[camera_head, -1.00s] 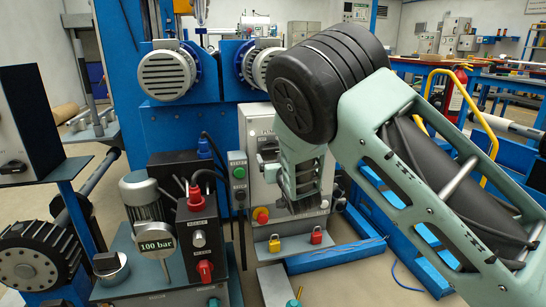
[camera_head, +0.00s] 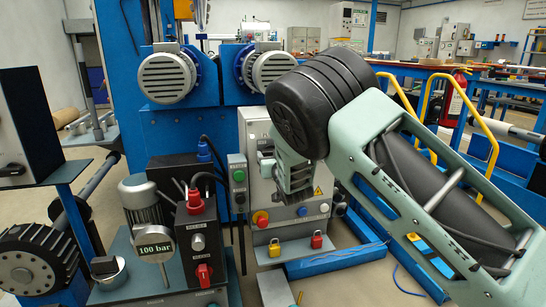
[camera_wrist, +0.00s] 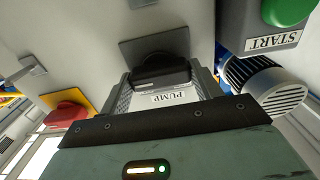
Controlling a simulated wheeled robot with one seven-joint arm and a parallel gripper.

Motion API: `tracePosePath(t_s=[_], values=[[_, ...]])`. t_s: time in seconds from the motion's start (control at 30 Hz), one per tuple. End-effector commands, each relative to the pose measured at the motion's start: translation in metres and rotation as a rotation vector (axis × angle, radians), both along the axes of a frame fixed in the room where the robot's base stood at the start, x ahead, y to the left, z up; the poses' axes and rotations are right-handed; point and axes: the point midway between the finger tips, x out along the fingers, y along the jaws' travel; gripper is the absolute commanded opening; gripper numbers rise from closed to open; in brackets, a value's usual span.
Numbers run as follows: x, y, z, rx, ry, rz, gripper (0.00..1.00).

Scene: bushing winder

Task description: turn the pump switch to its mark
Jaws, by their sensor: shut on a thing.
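The pump switch (camera_wrist: 160,68) is a black knob on a dark square plate, with a PUMP label (camera_wrist: 174,97) upside down beside it in the wrist view. My gripper (camera_wrist: 160,80) is shut on the knob, with a pale finger at each side. The knob's bar lies across the wrist picture, in line with the gap between the fingers. I cannot make out its mark. In the head view my gripper (camera_head: 264,163) is at the upper front of the grey cabinet (camera_head: 252,128), and the arm hides the switch.
A green START button (camera_wrist: 285,12) is close by in the wrist view. Yellow (camera_head: 274,247) and red (camera_head: 316,239) padlocks are below. A black box (camera_head: 197,240) with a red knob stands left.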

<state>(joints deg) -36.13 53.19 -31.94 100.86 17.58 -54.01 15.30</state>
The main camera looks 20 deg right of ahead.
Motion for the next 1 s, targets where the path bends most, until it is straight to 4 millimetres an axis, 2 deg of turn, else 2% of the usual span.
tracePosePath(t_s=[0.37, 1.0], values=[[-0.0005, 0.0002, 0.0002, -0.113, 0.001, 0.0, 0.41], [-0.0008, 0.0003, 0.0, -0.69, 0.003, 0.001, 0.41]])
